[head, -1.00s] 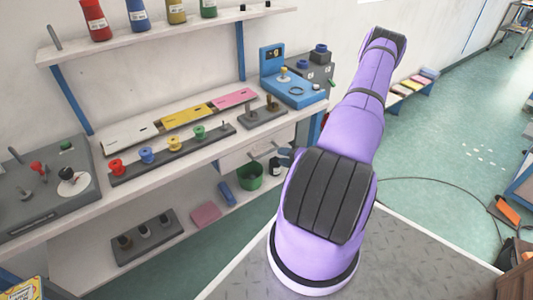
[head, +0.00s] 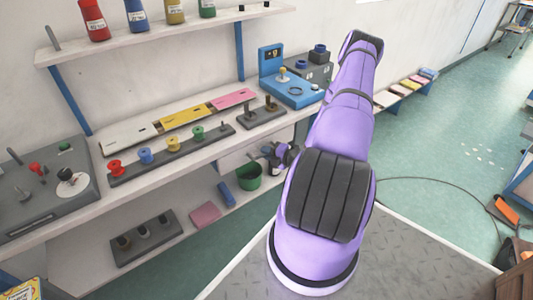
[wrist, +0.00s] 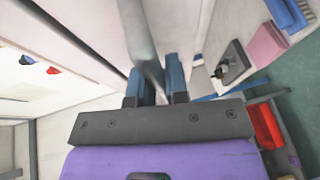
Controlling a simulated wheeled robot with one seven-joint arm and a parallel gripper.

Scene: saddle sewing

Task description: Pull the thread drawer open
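The thread drawer (head: 236,156) is a pale front under the right part of the workbench top; it looks shut, and its right part is hidden behind my arm. My gripper (head: 270,152) is in front of it, small and partly hidden by my arm. In the wrist view, the two blue fingers of my gripper (wrist: 155,85) are apart. A grey bar, which looks like the drawer handle (wrist: 138,35), runs between them. I see no clear grip on it.
The workbench top (head: 215,147) holds a rack of coloured spools (head: 172,145) and a blue device (head: 290,90). A green bucket (head: 249,178) is just below the gripper, beside a blue object (head: 226,193) on the lower shelf.

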